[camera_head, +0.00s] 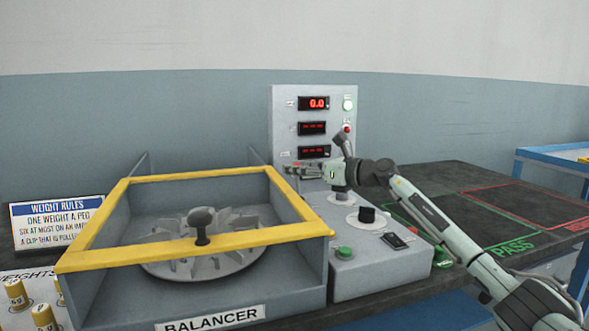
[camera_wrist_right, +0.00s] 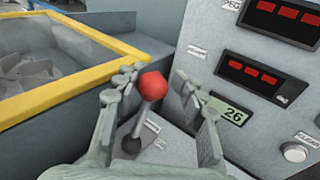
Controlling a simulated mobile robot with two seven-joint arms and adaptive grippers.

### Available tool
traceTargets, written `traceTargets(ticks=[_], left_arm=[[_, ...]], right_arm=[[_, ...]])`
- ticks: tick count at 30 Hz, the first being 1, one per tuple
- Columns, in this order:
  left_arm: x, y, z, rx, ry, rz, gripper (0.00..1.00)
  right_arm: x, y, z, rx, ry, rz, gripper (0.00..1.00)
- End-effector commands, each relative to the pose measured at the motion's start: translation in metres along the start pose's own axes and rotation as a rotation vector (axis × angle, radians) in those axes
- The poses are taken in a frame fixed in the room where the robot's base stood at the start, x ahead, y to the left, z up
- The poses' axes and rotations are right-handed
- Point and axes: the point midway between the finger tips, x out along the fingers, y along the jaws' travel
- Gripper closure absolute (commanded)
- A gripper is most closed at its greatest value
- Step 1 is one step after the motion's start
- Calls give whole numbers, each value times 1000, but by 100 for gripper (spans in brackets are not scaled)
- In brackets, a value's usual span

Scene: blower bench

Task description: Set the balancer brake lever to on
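The brake lever (camera_wrist_right: 141,116) shows in the right wrist view, with a red ball on a grey shaft that rises from a dark pivot. It leans, and the small labels beside its base are too blurred to read. My right gripper (camera_wrist_right: 157,77) is open, with its fingers on either side of the red ball. The ball appears closer to the left finger, and I cannot tell whether they touch. In the head view my right gripper (camera_head: 300,170) is in front of the balancer's upright panel (camera_head: 285,120), and the lever is mostly hidden there. My left gripper is not in view.
The balancer's yellow-rimmed guard (camera_head: 190,239) stands left of the gripper, around a finned rotor (camera_head: 205,255). A black knob (camera_head: 367,214) and a green button (camera_head: 344,252) are on the console.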

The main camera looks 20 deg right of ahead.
Motion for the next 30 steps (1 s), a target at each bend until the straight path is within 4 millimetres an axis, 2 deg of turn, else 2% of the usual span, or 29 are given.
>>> traceTargets(ticks=[3,10,14,17,27,30], left_arm=[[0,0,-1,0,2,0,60],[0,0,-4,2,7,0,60],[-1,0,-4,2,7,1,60],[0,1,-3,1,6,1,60],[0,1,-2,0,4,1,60],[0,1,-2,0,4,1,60]], right_arm=[[-1,-2,-1,0,2,-4,53],[0,1,-1,1,3,3,53],[-6,1,-2,1,4,3,53],[-21,0,-2,-1,5,2,53],[-92,-1,-2,-1,5,-1,53],[-107,-1,-2,0,4,-1,53]])
